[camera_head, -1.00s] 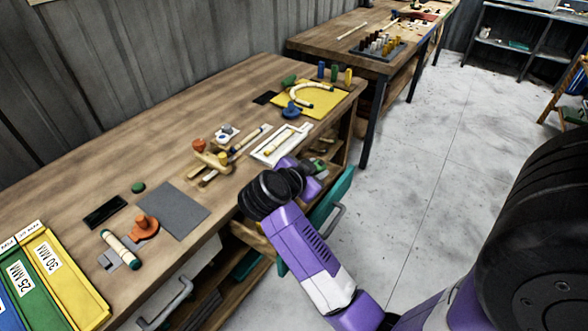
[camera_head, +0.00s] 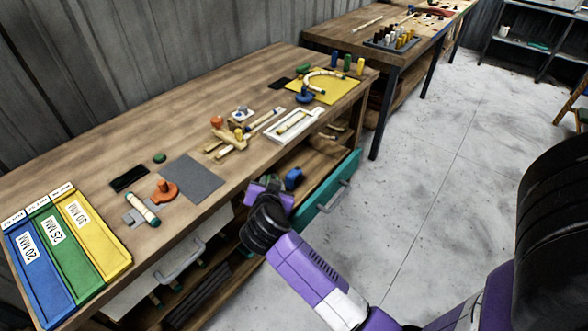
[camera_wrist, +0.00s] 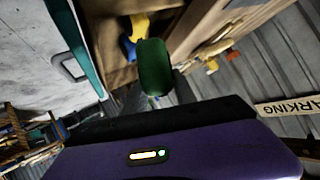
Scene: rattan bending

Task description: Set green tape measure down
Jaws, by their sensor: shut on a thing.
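The green tape measure (camera_wrist: 154,66) shows in the wrist view as a rounded green body between the fingers of my gripper (camera_wrist: 156,92). My gripper is shut on it. In the head view my gripper (camera_head: 276,184) is at the front side of the workbench, by the open drawer with the teal front (camera_head: 328,192). The tape measure is mostly hidden by my gripper there. A blue thing (camera_head: 293,179) is in the drawer, just right of my gripper; it also shows in the wrist view (camera_wrist: 128,47), beside a yellow thing (camera_wrist: 140,22).
The workbench holds a grey mat (camera_head: 191,180) with bare wood around it. Left are blue, green and yellow labelled bins (camera_head: 88,235). Behind are a wooden clamp (camera_head: 229,143), a white tray (camera_head: 314,113) and a yellow board (camera_head: 343,90). A second bench (camera_head: 330,36) stands beyond.

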